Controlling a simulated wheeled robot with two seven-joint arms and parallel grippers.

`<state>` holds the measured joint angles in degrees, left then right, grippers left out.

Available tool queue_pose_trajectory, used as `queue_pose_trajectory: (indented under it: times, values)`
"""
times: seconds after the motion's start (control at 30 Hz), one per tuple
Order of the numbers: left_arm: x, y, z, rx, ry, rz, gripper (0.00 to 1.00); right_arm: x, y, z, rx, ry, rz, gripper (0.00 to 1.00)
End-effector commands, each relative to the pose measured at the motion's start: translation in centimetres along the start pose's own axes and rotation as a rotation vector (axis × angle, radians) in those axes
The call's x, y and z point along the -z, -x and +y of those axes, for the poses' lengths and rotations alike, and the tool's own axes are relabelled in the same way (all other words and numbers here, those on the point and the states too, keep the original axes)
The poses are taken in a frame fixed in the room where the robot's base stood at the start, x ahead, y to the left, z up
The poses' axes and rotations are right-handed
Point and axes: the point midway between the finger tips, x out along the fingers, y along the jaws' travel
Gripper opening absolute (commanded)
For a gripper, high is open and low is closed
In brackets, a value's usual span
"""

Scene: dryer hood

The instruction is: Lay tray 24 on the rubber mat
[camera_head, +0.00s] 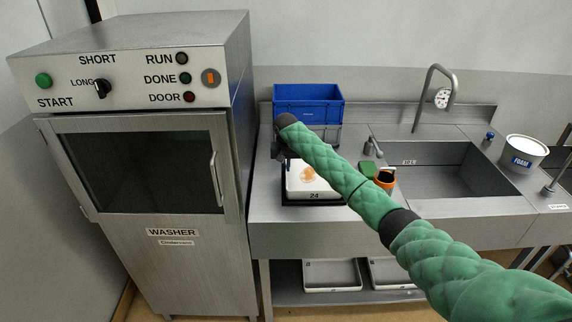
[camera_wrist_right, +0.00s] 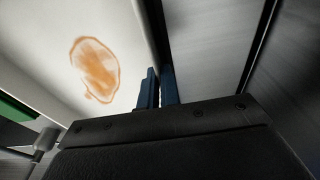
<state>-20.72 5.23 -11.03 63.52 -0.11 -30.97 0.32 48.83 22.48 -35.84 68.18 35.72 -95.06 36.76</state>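Tray 24 (camera_head: 325,184) is a white tray with an orange stain on its floor and the number 24 on its front wall. It is level on the steel counter, over a black mat (camera_head: 300,203) whose dark edge shows at its front. I cannot tell whether it rests fully on the mat. My right gripper (camera_head: 283,156) is at the tray's left rim, partly hidden by my arm. In the right wrist view its blue fingers (camera_wrist_right: 160,88) are close together on the tray wall, beside the stained floor (camera_wrist_right: 75,45). My left gripper is not in view.
A blue crate (camera_head: 308,93) stands behind the tray. A green sponge (camera_head: 367,169) and an orange-rimmed dark cup (camera_head: 386,176) are to its right, before the sink (camera_head: 430,180). The washer (camera_head: 150,190) stands left. More trays (camera_head: 332,275) lie on the shelf below.

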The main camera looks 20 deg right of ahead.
Motion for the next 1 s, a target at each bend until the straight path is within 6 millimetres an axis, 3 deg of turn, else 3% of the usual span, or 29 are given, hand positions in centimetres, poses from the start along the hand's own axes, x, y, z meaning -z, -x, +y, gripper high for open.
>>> queue_pose_trajectory:
  times: [0.4,0.5,0.53,0.83,1.0]
  values:
    - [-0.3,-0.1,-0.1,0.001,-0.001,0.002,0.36,-0.1,-0.4,0.0,0.001,0.0,0.0,0.0]
    - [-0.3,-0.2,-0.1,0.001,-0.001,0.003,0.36,-0.1,-0.4,0.0,0.0,0.0,0.0,0.24]
    - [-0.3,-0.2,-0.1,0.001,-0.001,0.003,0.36,-0.1,-0.4,0.0,0.0,0.0,0.0,0.26]
    - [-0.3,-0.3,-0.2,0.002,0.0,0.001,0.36,0.0,-0.3,0.0,0.0,0.0,0.001,0.26]
    - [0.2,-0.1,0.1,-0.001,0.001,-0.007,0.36,0.0,0.9,0.0,0.001,0.001,0.002,0.26]
